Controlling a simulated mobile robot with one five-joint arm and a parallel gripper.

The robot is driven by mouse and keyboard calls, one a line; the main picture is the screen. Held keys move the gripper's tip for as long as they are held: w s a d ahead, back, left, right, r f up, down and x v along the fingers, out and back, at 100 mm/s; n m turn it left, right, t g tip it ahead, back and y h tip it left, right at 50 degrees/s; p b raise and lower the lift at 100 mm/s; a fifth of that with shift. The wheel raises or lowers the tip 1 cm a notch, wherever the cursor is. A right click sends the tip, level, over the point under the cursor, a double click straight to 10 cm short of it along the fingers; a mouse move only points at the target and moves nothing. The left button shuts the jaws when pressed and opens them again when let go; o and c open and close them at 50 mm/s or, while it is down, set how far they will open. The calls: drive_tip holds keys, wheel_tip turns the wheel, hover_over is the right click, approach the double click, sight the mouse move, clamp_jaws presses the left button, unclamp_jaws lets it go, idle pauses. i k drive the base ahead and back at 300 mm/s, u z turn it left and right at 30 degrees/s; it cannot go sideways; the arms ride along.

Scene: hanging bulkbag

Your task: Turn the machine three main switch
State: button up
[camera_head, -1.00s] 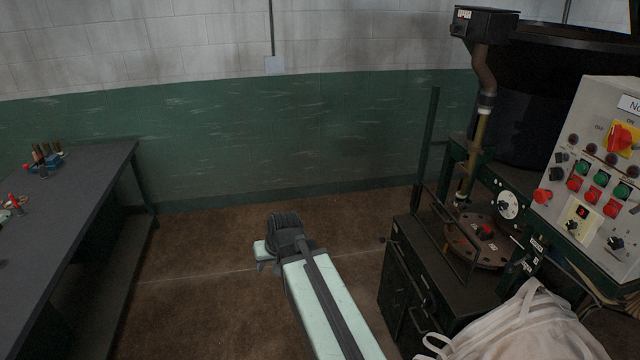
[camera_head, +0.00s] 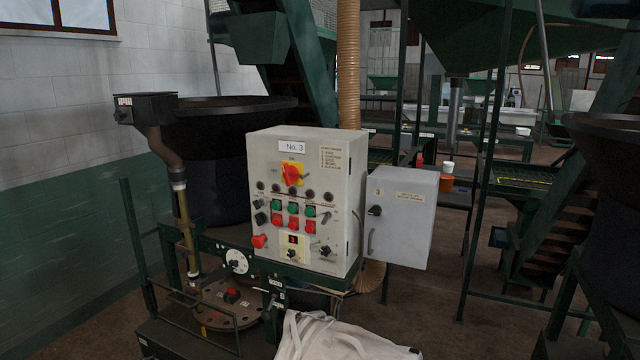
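A grey control box labelled "No. 3" (camera_head: 328,222) stands in the middle of the view. Its main switch (camera_head: 291,174) is a red rotary handle on a yellow plate near the top of the front panel, and the handle looks tilted. Below it are a row of dark lamps, green and red buttons (camera_head: 293,209), black knobs and a red button at the lower left. My gripper and arm are not in view.
A smaller grey box marked 3 (camera_head: 402,217) is to the right of the panel. A white bulk bag (camera_head: 340,338) lies below, in front. Green stairs (camera_head: 570,190) stand at the right.

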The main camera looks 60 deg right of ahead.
sight(291, 173)
drive_tip(key=z, duration=1.8)
drive_tip(key=k, duration=0.95)
drive_tip(key=u, duration=1.9)
drive_tip(key=i, duration=1)
